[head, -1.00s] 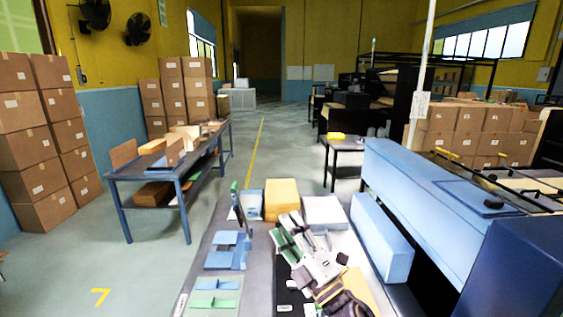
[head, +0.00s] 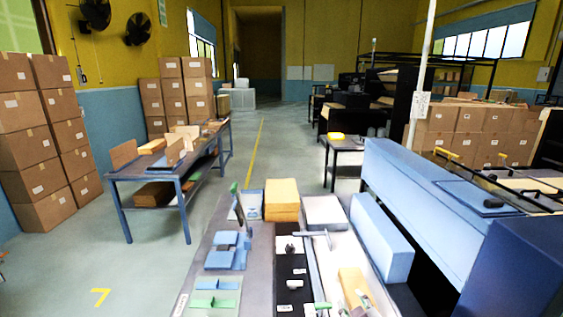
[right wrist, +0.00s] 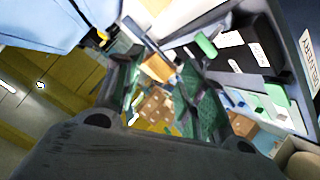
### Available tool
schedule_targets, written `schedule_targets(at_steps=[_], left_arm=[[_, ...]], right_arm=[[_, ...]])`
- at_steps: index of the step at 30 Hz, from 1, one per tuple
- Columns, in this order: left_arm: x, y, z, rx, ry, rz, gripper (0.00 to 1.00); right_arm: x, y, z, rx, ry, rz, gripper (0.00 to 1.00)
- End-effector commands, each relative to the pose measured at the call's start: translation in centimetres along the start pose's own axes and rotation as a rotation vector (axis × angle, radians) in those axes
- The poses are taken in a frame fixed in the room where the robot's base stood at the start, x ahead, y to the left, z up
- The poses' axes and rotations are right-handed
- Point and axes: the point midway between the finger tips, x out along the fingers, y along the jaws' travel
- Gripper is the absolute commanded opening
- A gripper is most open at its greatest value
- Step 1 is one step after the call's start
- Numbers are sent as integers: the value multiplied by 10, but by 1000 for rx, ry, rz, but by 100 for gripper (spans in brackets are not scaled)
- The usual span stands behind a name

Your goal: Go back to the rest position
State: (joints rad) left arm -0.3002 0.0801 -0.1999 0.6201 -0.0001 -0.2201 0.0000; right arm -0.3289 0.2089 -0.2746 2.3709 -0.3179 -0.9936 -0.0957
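My right gripper (head: 343,304) is at the bottom edge of the head view, over the near right part of the workbench (head: 258,290). Only its fingertips with green pads show there. In the right wrist view its two green-padded fingers (right wrist: 158,68) stand apart with nothing held between them. A tan piece (head: 352,284) lies on the bench beside the fingertips; I cannot tell exactly what it is. My left gripper is in neither view.
The bench also holds blue parts (head: 222,258), green strips (head: 213,302), a yellow-tan stack (head: 281,199), and a white box (head: 324,211). A long blue box (head: 381,236) borders it on the right. The aisle floor (head: 150,265) to the left is clear.

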Motion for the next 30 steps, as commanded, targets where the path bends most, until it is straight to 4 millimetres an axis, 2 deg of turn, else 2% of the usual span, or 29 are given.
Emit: schedule_targets(at_steps=[1,6,12,18,30], left_arm=[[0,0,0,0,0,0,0],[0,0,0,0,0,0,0],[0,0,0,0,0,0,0],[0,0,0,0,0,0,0],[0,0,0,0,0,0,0]], right_arm=[[-4,-4,16,32,-53,-22,40],[-20,-19,70,130,-243,-99,40],[-48,-39,122,224,-442,-184,40],[-69,-51,150,277,-561,-237,40],[-100,-68,184,338,-719,-308,40]])
